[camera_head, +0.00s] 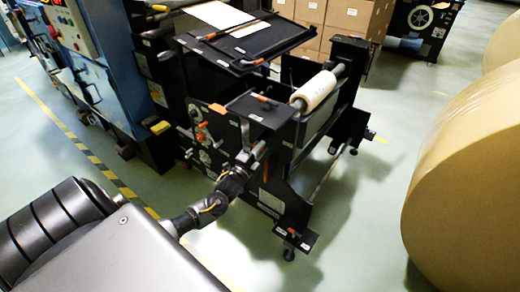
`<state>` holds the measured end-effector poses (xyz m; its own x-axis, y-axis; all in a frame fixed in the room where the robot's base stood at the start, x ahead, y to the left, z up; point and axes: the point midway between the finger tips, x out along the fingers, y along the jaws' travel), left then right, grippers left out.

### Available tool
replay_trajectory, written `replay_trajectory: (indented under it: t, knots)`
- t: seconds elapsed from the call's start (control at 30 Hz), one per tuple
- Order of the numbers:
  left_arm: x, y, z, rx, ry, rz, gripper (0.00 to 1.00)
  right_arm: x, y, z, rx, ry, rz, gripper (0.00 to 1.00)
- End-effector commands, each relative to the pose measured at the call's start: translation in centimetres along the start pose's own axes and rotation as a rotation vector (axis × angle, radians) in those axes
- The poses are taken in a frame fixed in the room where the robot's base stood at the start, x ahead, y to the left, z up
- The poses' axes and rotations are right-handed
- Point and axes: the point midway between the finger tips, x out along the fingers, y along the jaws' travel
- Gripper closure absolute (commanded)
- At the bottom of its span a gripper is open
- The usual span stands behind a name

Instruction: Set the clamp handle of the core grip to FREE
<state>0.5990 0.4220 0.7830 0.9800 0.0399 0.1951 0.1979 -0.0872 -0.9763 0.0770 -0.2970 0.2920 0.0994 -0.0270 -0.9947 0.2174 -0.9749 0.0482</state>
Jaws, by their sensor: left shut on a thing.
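My left gripper (252,155) is at the near side of a black machine stand (270,198), with its arm coming in from the lower left. It is shut on a small part there, which I take to be the clamp handle of the core grip. The fingers and wrist hide most of the handle, and the FREE marking is too small to read. Orange-marked controls (201,136) sit on the panel just left of the gripper. A pale roll (316,91) lies on a bar at the top of the stand. My right gripper is not in view.
A blue cabinet with a button panel (69,25) stands at the upper left. Cartons (345,17) are stacked at the back. Large brown paper rolls (470,175) fill the right. The green floor between is clear.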

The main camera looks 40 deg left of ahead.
Motion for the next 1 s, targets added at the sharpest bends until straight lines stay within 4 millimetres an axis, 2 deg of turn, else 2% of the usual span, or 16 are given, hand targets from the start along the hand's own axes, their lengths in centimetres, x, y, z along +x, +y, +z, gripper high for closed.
replay_trajectory:
  t: [0.3, 0.8, 0.83, 0.93, 1.0]
  knots:
    - [-0.1, 0.4, 0.0, 0.094, 0.02, 0.002, 1.0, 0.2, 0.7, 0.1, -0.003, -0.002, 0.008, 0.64]
    - [-0.1, 0.5, 0.0, 0.107, 0.023, 0.003, 1.0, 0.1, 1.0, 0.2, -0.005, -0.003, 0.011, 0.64]
    - [-0.1, 0.5, 0.0, 0.107, 0.023, 0.003, 0.79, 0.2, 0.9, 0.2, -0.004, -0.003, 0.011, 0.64]
    - [-0.1, 0.5, 0.0, 0.107, 0.023, 0.003, 0.66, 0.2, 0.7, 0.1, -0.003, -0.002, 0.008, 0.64]
    - [-0.1, 0.4, 0.0, 0.106, 0.022, 0.002, 0.64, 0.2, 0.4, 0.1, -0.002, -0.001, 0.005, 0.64]
